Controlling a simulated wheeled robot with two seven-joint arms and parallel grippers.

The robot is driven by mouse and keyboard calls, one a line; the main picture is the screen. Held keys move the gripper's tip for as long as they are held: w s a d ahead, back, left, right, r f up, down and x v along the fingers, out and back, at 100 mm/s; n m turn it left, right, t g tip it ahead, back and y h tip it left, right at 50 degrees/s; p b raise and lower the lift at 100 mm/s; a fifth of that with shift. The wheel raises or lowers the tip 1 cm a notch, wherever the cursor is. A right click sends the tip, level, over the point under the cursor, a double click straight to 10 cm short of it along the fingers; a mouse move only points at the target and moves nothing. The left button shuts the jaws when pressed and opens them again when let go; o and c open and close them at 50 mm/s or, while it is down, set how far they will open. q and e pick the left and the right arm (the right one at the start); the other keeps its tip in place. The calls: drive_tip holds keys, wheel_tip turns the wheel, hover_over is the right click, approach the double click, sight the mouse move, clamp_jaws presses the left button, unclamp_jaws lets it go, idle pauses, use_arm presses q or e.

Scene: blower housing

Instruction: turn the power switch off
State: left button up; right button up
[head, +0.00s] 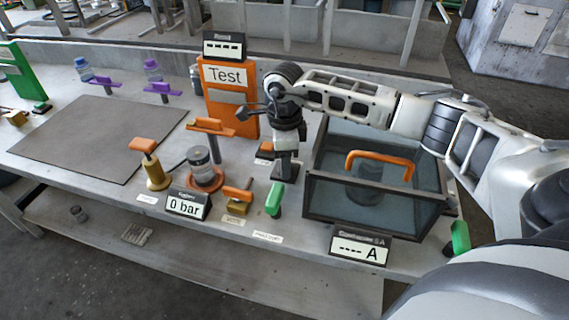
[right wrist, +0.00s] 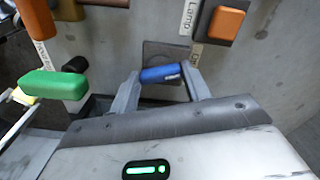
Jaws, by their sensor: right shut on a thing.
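A blue switch handle (right wrist: 160,74) sits on a dark square plate (right wrist: 163,54) in the right wrist view. My right gripper (right wrist: 160,80) is shut on this blue handle, one finger at each end. The small print on the handle is too small to read. In the head view my right gripper (head: 284,178) points down at the bench between the orange Test panel and the glass-walled box, and it hides the blue handle there. An orange switch (right wrist: 226,23) beside a "Lamp" label stands to the right in the wrist view. My left gripper is not in view.
The glass-walled box (head: 310,208) with an orange handle (head: 380,158) stands close right of the gripper. The orange Test panel (head: 228,105) is behind. A grey mat (head: 95,135) lies clear at left.

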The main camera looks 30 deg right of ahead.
drive_tip(key=shift+n+b, duration=0.35)
drive_tip(key=shift+n, duration=0.35)
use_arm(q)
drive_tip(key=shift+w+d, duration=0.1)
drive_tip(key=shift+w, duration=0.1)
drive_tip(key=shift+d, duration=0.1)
use_arm(e)
drive_tip(key=shift+n, duration=0.4)
drive_tip(key=o, duration=1)
drive_tip(key=shift+r, duration=0.1)
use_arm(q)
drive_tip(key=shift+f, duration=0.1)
use_arm(e)
drive_tip(key=shift+r, duration=0.35)
use_arm(q)
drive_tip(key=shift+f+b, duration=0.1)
drive_tip(key=shift+b, duration=0.45)
use_arm(e)
wheel_tip(320, 180, up, 15)
